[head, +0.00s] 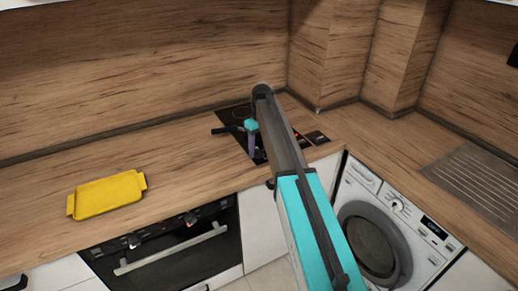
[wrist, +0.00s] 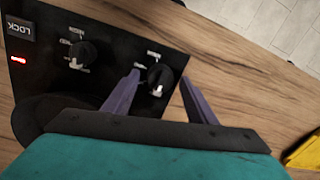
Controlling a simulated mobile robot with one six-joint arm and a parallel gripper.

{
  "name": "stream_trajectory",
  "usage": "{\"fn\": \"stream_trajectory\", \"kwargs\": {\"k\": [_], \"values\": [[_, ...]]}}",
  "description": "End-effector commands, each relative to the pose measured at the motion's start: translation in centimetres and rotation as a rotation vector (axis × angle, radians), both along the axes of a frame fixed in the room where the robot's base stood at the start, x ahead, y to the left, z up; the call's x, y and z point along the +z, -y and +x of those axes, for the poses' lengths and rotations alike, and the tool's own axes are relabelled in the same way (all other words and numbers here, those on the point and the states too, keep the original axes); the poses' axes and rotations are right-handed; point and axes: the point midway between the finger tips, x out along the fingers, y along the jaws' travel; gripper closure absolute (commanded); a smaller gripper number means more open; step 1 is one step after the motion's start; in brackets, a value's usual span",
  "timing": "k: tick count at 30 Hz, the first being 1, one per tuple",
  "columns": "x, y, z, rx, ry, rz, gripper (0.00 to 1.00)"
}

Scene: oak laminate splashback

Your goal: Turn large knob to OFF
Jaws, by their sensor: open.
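The black cooktop (head: 234,115) is set in the wooden counter. In the wrist view its control panel (wrist: 110,30) shows two black knobs with pale pointers and printed marks. One knob (wrist: 160,79) lies between my fingertips in the picture; the other knob (wrist: 82,54) is to its left. Which is the large one I cannot tell for sure. My gripper (wrist: 160,76) is open, its purple fingers on either side of the right knob, with no clear contact. In the head view my gripper (head: 252,155) is over the cooktop, and my arm hides part of it.
A LOCK button (wrist: 20,28) and a red light (wrist: 18,60) are at the panel's left. A yellow tray (head: 107,194) sits on the left counter. An oven (head: 165,250) and a washing machine (head: 385,230) are below. The wooden splashback (head: 140,60) rises behind.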

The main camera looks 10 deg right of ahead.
Motion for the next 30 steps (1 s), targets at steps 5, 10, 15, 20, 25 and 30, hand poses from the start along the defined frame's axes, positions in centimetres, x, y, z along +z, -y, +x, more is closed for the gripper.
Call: {"fn": "stream_trajectory", "kwargs": {"k": [5, 10, 15, 20, 25, 30], "values": [[0.1, 0.0, 0.0, -0.001, -0.001, -0.001, 0.48], [0.7, 0.1, 0.0, -0.001, -0.001, -0.001, 0.48], [2.4, 0.2, 0.1, -0.001, 0.0, -0.001, 0.48], [4.4, 0.3, 0.2, -0.001, 0.001, 0.0, 0.48], [6.8, 0.4, 0.3, -0.001, 0.001, 0.0, 0.48], [9.1, 0.5, 0.4, -0.001, 0.001, 0.0, 0.48]]}}
